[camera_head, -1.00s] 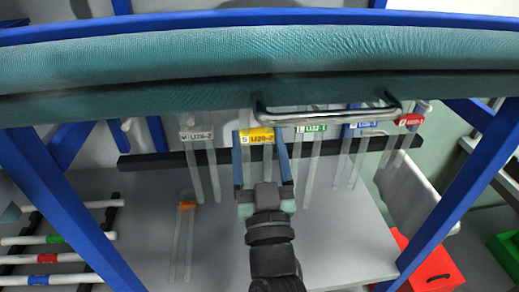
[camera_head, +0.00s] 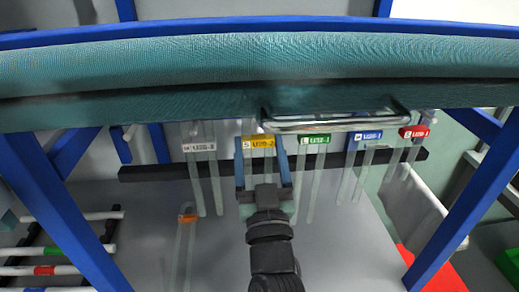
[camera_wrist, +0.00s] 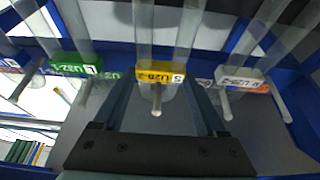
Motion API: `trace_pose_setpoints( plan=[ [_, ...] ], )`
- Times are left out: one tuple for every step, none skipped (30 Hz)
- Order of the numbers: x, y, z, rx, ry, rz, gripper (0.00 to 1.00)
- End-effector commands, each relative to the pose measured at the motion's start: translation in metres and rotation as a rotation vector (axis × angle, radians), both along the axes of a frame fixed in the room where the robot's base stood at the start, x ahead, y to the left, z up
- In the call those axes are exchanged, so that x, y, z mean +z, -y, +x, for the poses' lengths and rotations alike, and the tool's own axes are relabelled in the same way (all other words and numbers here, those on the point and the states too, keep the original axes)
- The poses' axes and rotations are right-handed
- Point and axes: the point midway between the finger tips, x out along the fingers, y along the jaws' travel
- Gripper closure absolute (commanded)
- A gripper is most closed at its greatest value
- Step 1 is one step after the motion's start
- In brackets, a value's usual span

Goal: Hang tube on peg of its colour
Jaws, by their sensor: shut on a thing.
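My gripper (camera_head: 263,145) is raised under the teal beam, its two fingers on either side of the yellow-labelled tube (camera_head: 258,142). The jaws are shut on this clear tube. In the wrist view the yellow label (camera_wrist: 174,77) lies between the fingers, and a short rod-like peg (camera_wrist: 157,99) shows just at it. I cannot tell whether the tube rests on that peg. Clear tubes with white (camera_head: 199,147), green (camera_head: 314,139), blue (camera_head: 367,135) and red (camera_head: 414,132) labels hang in the same row.
A clear tube with an orange band (camera_head: 187,218) is lower left of my gripper. A metal handle (camera_head: 330,122) crosses in front of the row. A dark bar (camera_head: 160,172) runs behind it. A rack with coloured bands (camera_head: 55,250) is at lower left.

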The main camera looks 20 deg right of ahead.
Motion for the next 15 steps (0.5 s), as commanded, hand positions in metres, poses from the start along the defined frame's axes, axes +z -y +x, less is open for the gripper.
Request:
trace_pose_setpoints(
  plan=[
    [0.0005, 0.0001, -0.0001, 0.000, 0.001, 0.000, 0.81],
    [0.0005, 0.0001, -0.0001, 0.000, 0.001, 0.000, 0.81],
    [0.0005, 0.0001, -0.0001, 0.000, 0.001, 0.000, 0.81],
    [0.0005, 0.0001, 0.0000, 0.000, 0.001, 0.000, 0.81],
    [0.0005, 0.0002, 0.0002, 0.000, 0.001, 0.000, 0.81],
    [0.0004, 0.0003, 0.0005, 0.000, 0.001, 0.000, 0.81],
    [0.0005, 0.0002, 0.0009, 0.000, 0.001, 0.000, 0.81],
    [0.0005, 0.0004, 0.0013, 0.000, 0.002, -0.001, 0.81],
    [0.0006, 0.0006, 0.0019, 0.000, 0.002, 0.000, 0.81],
    [0.0006, 0.0007, 0.0025, 0.000, 0.002, 0.000, 0.81],
    [0.0007, 0.0009, 0.0030, 0.000, 0.002, 0.000, 0.81],
    [0.0008, 0.0011, 0.0037, 0.001, 0.002, 0.001, 0.81],
    [0.0007, 0.0012, 0.0043, 0.001, 0.002, 0.001, 0.81],
    [0.0007, 0.0013, 0.0047, 0.000, 0.002, 0.000, 0.81],
    [0.0007, 0.0015, 0.0052, 0.000, 0.002, 0.000, 0.81]
  ],
)
